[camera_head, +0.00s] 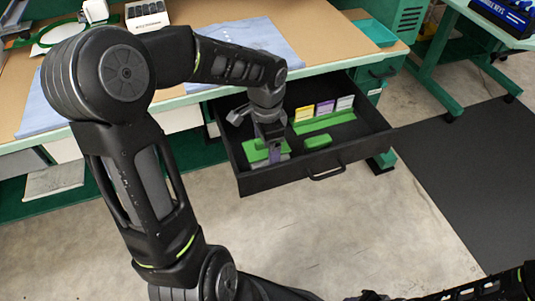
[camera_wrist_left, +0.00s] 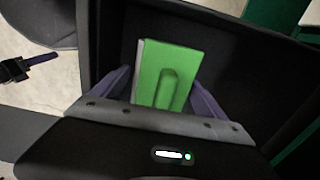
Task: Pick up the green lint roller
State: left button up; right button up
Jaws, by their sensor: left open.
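An open black drawer (camera_head: 352,150) holds several green things. A green flat piece with a raised bar, which looks like the green lint roller, lies in its left part (camera_head: 256,152). It also shows in the left wrist view (camera_wrist_left: 183,62), with a pale left edge. My left gripper (camera_head: 270,152) reaches down into the drawer over this piece. In the left wrist view its purple fingers (camera_wrist_left: 160,85) are apart, one on each side of the piece. Whether they touch it I cannot tell. My right arm shows at the lower right; its gripper (camera_wrist_left: 28,66) is small at the left edge.
A smaller green block (camera_head: 318,141) lies right of the gripper. Behind it a green holder (camera_head: 325,123) carries yellow, purple and pale cards. Drawer walls stand close around the gripper. The workbench (camera_head: 310,35) is above, with a blue cloth and a teal tray (camera_head: 375,33).

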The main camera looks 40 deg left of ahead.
dwell(0.6)
pick_arm(q)
jog(key=c, duration=1.2)
